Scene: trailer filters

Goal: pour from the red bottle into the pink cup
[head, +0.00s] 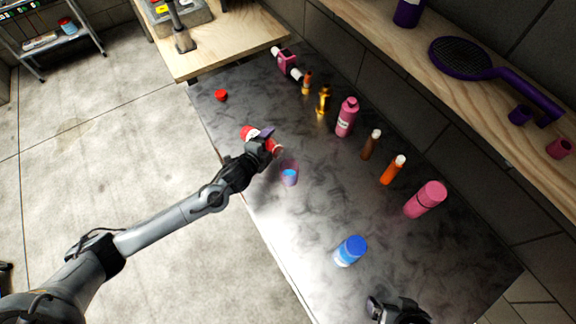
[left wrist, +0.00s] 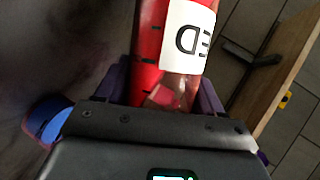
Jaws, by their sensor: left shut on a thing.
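My left gripper (head: 267,138) is shut on the red bottle (head: 248,132) above the dark metal table. The bottle lies tipped far over, with one end towards the pink cup (head: 289,173). In the left wrist view the bottle (left wrist: 152,40) sits between the purple fingers, with a white label and a partly clear wall. My right gripper (head: 395,312) is at the bottom edge, partly cut off.
A blue bottle (head: 350,251) stands nearer the front. A pink bottle (head: 347,117), a brown bottle (head: 371,145), an orange bottle (head: 391,171) and a pink container (head: 425,200) line the wall side. A red cap (head: 221,95) lies far left. Table right of the cup is clear.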

